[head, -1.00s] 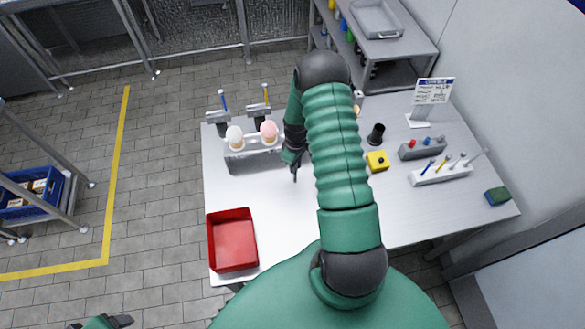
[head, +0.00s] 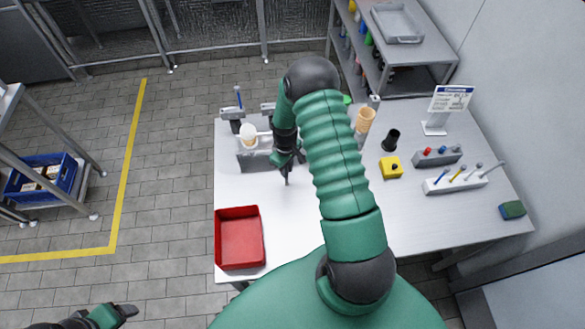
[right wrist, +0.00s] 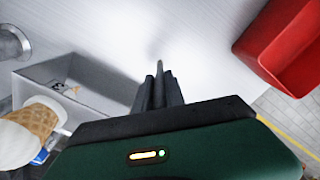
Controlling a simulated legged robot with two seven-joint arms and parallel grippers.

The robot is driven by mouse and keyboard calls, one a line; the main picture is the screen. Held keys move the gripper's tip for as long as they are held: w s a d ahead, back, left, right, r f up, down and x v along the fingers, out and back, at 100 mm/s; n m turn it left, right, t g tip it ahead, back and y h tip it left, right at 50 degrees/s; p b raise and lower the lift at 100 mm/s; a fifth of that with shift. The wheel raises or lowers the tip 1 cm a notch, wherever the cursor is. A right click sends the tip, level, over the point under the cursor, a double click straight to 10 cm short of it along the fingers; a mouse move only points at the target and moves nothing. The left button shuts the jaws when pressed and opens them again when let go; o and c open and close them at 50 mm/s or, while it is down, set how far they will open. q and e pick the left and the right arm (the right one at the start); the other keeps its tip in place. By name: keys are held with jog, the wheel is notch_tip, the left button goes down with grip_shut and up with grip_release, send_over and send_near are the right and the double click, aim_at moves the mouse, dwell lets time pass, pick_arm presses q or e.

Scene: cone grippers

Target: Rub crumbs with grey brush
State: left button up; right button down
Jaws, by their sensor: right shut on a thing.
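My right gripper (head: 286,168) is over the white table (head: 262,202), just in front of the cone holder. It is shut on a thin grey tool, seemingly the grey brush (head: 287,180), which points down at the tabletop. In the right wrist view the brush tip (right wrist: 159,66) sticks out beyond the dark fingers (right wrist: 158,92); I cannot tell whether it touches the table. Small brown bits (right wrist: 62,87), perhaps crumbs, show on the metal holder (right wrist: 90,92). My left gripper (head: 125,310) is at the bottom left, away from the table; its jaw opening is unclear.
A red tray (head: 240,238) stands at the table's front left. A cone with a white scoop (head: 249,135) sits in the holder. Stacked empty cones (head: 364,122), a black cup (head: 390,140), a yellow block (head: 391,168) and a tool rack (head: 455,180) stand to the right. A blue-green sponge (head: 512,210) lies far right.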

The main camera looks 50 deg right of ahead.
jog(key=shift+s+d, duration=2)
jog(key=shift+d, duration=1.05)
notch_tip(320, 180, up, 6)
jog(key=p, duration=0.4)
jog(key=shift+r+p, duration=0.1)
jog(key=shift+p, duration=0.25)
notch_tip(320, 180, up, 3)
jog(key=shift+f+p, duration=0.1)
jog(key=shift+p, duration=0.9)
jog(key=shift+a, duration=0.1)
